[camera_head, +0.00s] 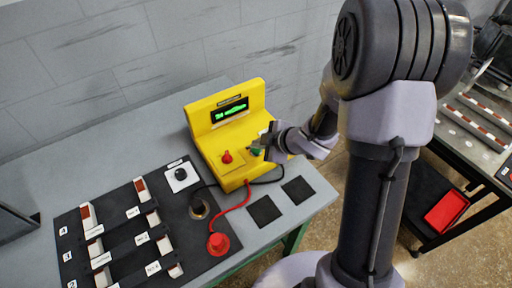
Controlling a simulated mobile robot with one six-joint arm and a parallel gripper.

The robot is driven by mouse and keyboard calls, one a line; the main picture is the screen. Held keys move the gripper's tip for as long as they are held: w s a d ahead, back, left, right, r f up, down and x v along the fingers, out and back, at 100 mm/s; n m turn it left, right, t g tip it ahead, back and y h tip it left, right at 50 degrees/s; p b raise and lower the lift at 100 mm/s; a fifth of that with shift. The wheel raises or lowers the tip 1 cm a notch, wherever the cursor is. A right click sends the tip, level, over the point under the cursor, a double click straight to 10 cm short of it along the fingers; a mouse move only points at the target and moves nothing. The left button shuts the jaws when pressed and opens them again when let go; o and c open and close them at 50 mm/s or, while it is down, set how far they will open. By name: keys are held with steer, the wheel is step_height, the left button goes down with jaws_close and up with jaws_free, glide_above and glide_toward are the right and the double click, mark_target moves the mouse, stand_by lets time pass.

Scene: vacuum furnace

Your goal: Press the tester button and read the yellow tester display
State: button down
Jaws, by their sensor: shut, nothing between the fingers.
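The yellow tester (224,127) stands on the grey table. Its dark display (230,110) is lit with green characters, too small and slanted for me to read. A red knob (227,157) sits on the left of its sloped front. A green button (256,151) is on the right, partly hidden by my gripper. My gripper (262,145) is shut and empty, with its tips at the green button; whether they touch it I cannot tell. My arm comes in from the right and covers part of the tester's right side.
A black board (110,250) with numbered rows of red and white pieces lies at left. A round black knob (181,174), a red plug (218,243) on a cable and two black squares (264,211) are near the tester. A red tray (446,211) sits on a cart at right.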

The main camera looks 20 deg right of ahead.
mark_target(259, 151)
steer(key=shift+r, duration=0.35)
step_height(259, 151, up, 5)
steer(key=p, duration=0.5)
steer(key=shift+r, duration=0.15)
stand_by(0.4)
